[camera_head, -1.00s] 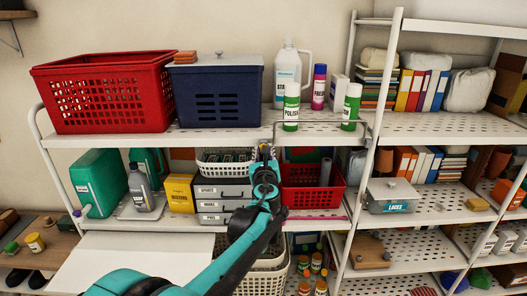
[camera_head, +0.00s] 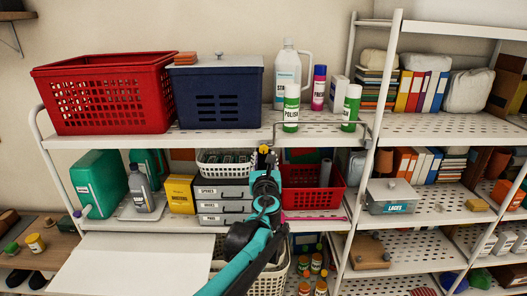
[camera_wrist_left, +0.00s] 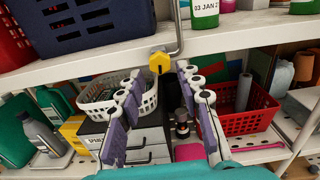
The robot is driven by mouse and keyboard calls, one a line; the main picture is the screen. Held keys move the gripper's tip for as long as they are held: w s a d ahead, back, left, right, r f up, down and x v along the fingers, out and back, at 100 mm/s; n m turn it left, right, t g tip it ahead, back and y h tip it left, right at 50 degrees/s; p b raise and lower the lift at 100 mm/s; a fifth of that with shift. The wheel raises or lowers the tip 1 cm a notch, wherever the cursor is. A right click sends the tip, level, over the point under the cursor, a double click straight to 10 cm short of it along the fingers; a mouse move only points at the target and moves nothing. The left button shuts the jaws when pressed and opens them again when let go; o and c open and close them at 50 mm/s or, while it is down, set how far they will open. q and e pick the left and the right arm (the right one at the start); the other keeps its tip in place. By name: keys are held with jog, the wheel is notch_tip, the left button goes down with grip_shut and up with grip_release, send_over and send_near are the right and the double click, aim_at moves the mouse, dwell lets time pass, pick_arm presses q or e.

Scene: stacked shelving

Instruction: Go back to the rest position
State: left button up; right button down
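My left gripper (camera_head: 265,164) is in front of the middle shelf, just below the upper shelf's front edge. In the left wrist view its two purple-padded fingers (camera_wrist_left: 160,88) are spread apart with nothing between them. A yellow hexagonal end piece (camera_wrist_left: 159,63) on a bent metal rod sits just beyond the fingertips, apart from them. It also shows in the head view (camera_head: 263,149), right above the gripper. My right gripper is in neither view.
The upper shelf (camera_head: 215,134) holds a red basket (camera_head: 110,105), a navy bin (camera_head: 217,95) and several bottles. Behind my gripper stand a white basket (camera_wrist_left: 97,97), grey drawers (camera_head: 222,192) and a smaller red basket (camera_head: 303,196). A white panel (camera_head: 135,262) is at lower left.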

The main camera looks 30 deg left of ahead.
pick_arm(q)
jog(key=shift+s+d, duration=0.25)
jog(key=shift+s, duration=0.2)
jog(key=s+d+f+n+g+h+b, duration=0.1)
jog(key=s+d+f+n+b, duration=0.1)
jog(key=s+f+n+b, duration=0.45)
jog(key=s+d+f+n+g+b, duration=0.1)
jog(key=s+f+n+g+b, duration=0.2)
jog(key=f, duration=0.6)
jog(key=s+d+f+n+h+b, duration=0.1)
jog(key=s+d+f+n+b, duration=0.15)
jog(key=f+n+b, duration=0.35)
jog(key=s+d+f+n+g+h+b, duration=0.1)
jog(key=s+d+f+n+b, duration=0.3)
jog(key=f, duration=0.5)
jog(key=s+d+f+n+g+h+b, duration=0.1)
jog(key=s+d+f+n+h+b, duration=0.2)
jog(key=f, duration=0.7)
jog(key=s+d+f+n+g+h+b, duration=0.2)
jog(key=s+d+f+n+h+b, duration=0.1)
jog(key=s+d+f+n+b, duration=0.2)
jog(key=s+d+f+n, duration=0.2)
jog(key=s+f, duration=0.1)
jog(key=f, duration=0.1)
jog(key=shift+d+f+b, duration=0.25)
jog(key=shift+d+b, duration=0.15)
